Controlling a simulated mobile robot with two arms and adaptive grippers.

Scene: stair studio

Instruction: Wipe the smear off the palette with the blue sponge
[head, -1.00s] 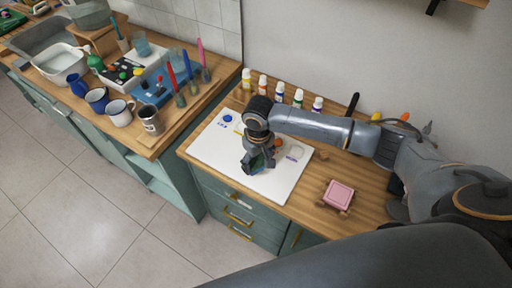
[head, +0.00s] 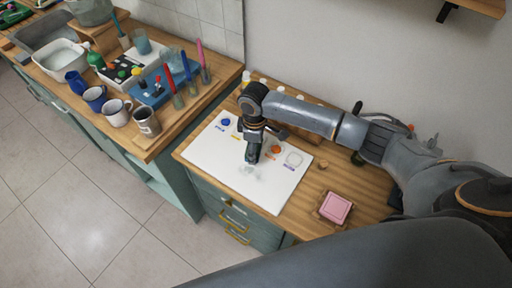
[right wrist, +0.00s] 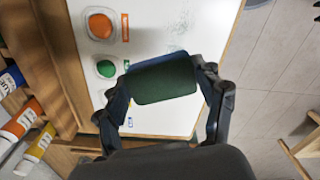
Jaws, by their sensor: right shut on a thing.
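The white palette board (head: 283,188) lies flat on the wooden counter, with blue, orange and other paint spots on it. A faint grey-green smear (head: 254,172) shows on it just in front of my right gripper (head: 253,158). In the right wrist view the gripper (right wrist: 165,95) is shut on the sponge, which has a dark green face (right wrist: 165,84) and a blue edge. The sponge is over the palette, beside an orange spot and a green spot; I cannot tell whether it touches the surface. The arm and gripper mostly hide the sponge in the head view. My left gripper is out of view.
A pink block (head: 335,208) on a small wooden stand is right of the palette. Paint bottles (right wrist: 28,118) stand behind it, partly hidden by my arm. Mugs (head: 117,112) and brushes crowd the left counter, across a gap.

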